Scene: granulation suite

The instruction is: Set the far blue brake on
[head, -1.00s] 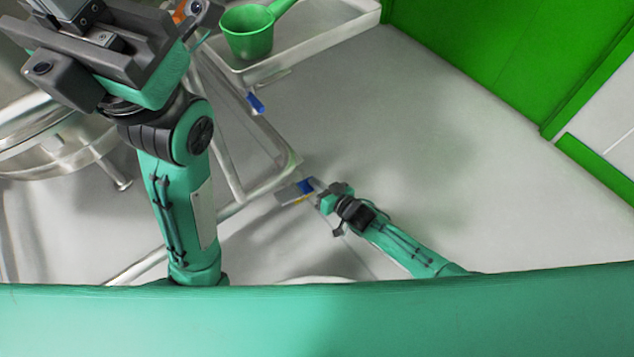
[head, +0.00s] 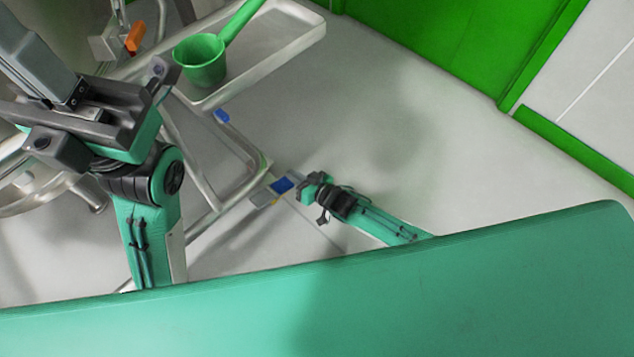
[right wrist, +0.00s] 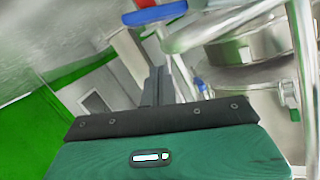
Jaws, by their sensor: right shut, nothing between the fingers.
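The far blue brake (head: 222,116) is a small blue pedal low on the metal cart frame in the head view. A nearer blue brake (head: 283,185) sits at the frame's near corner, beside a grey plate. My right gripper (head: 298,177) is shut and empty, close beside this nearer brake; touching or apart I cannot tell. In the right wrist view its shut fingers (right wrist: 160,85) point away, with one blue pedal (right wrist: 155,13) with a red part above them and another blue piece (right wrist: 201,86) to their right. My left gripper (head: 75,105) is at the left; its fingertips are unclear.
A steel vessel (right wrist: 245,55) stands right in the right wrist view. The grey floor right of the cart is clear up to the green wall (head: 450,40).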

